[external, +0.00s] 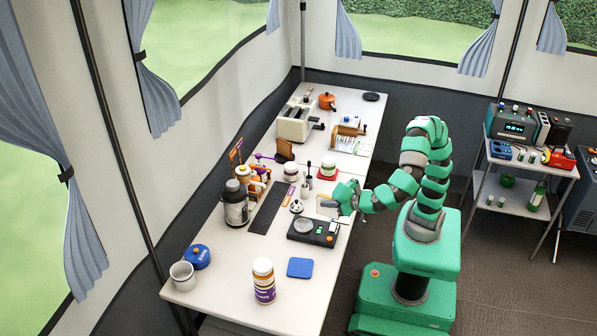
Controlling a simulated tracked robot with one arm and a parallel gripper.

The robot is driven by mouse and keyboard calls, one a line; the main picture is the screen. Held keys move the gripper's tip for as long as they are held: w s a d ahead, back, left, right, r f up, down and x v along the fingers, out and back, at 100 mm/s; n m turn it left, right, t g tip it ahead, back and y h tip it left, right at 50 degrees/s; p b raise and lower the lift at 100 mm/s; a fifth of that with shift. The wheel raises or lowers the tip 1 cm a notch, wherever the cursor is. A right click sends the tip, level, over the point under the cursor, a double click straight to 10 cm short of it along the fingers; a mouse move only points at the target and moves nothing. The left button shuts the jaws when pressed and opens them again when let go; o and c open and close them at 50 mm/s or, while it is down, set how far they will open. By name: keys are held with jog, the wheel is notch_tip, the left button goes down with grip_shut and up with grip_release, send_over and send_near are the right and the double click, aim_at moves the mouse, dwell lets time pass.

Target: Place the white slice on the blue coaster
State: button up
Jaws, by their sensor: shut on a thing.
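The blue coaster (300,267) is a flat, empty square near the front of the long white table. My gripper (337,205) is over the table's right edge, beyond the coaster and just behind a dark scale-like device. It is shut on a small pale piece (326,205) with a brownish edge, which appears to be the white slice. The fingers hide part of it, and I cannot tell whether it touches the table.
The dark device (313,231) stands between my gripper and the coaster. A white-capped jar (264,281) stands left of the coaster. A grey mug (183,275) and a round blue tin (197,256) are farther left. The table right of the jar is mostly clear.

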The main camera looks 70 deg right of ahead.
jog(key=s+a+n+y, duration=0.2)
jog(key=s+a, duration=0.2)
jog(key=s, duration=0.2)
send_over(301, 267)
notch_tip(301, 267, down, 12)
jog(key=shift+w+f+b, duration=0.1)
jog(key=shift+f+b, duration=0.95)
jog(key=shift+f, duration=0.5)
jog(key=shift+r, duration=0.1)
